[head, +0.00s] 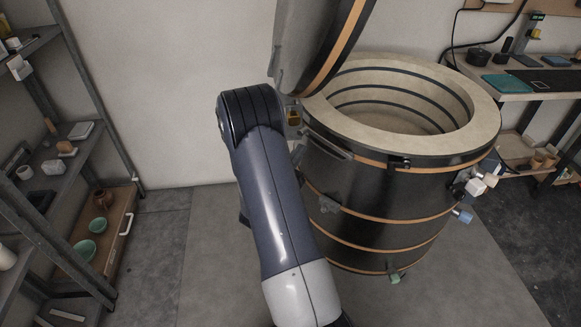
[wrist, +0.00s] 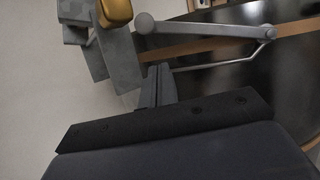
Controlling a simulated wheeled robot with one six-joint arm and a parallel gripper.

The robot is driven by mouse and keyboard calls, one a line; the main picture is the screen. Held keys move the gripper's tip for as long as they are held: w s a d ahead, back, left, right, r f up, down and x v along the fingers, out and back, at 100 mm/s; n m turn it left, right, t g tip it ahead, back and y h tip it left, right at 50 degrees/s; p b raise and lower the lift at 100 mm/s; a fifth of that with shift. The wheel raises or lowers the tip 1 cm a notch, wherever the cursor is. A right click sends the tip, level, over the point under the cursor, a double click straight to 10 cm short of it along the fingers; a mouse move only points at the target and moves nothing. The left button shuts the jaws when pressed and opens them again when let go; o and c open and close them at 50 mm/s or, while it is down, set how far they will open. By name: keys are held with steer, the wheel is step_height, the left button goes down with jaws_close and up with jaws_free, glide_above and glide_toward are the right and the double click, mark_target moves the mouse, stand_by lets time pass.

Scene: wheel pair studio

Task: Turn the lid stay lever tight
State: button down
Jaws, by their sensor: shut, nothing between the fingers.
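A dark round kiln (head: 375,200) with orange bands stands at right, its lid (head: 320,45) raised. An amber part (head: 293,117) shows beside my arm at the lid's hinge side. In the wrist view an amber block (wrist: 115,12) sits among grey brackets (wrist: 118,60) at upper left. Beside it a grey bar (wrist: 205,28) with a rounded end runs right to a thin rod (wrist: 225,62). I cannot tell which part is the stay lever. My gripper (wrist: 158,72) is shut and empty, its fingertips below the bar's rounded end; the head view hides it behind my arm.
A shelf rack (head: 45,150) with bowls and boxes stands at left. A workbench (head: 515,95) with trays stands at the right back. Small fittings (head: 470,185) stick out from the kiln's right side. The floor (head: 165,235) between rack and kiln is clear.

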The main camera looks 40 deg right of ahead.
mark_target(301, 135)
steer(key=shift+a+r, duration=0.2)
steer(key=shift+r, duration=1.2)
steer(key=shift+r, duration=0.1)
steer(key=shift+r+m+g, duration=0.3)
steer(key=shift+m, duration=0.2)
steer(key=shift+r, duration=0.1)
steer(key=shift+s+r+m+g+b, duration=0.1)
steer(key=shift+r+m+g+b, duration=0.25)
steer(key=shift+r+m, duration=0.5)
steer(key=s+d+r+m+g+y+b, duration=0.1)
steer(key=s+r+m+g+b, duration=0.4)
steer(key=m, duration=0.9)
steer(key=shift+s+d+r+b, duration=0.3)
steer(key=shift+s+d+r, duration=0.35)
steer(key=shift+s+r, duration=1.15)
steer(key=shift+w+r+m, duration=0.25)
steer(key=shift+w+r, duration=0.1)
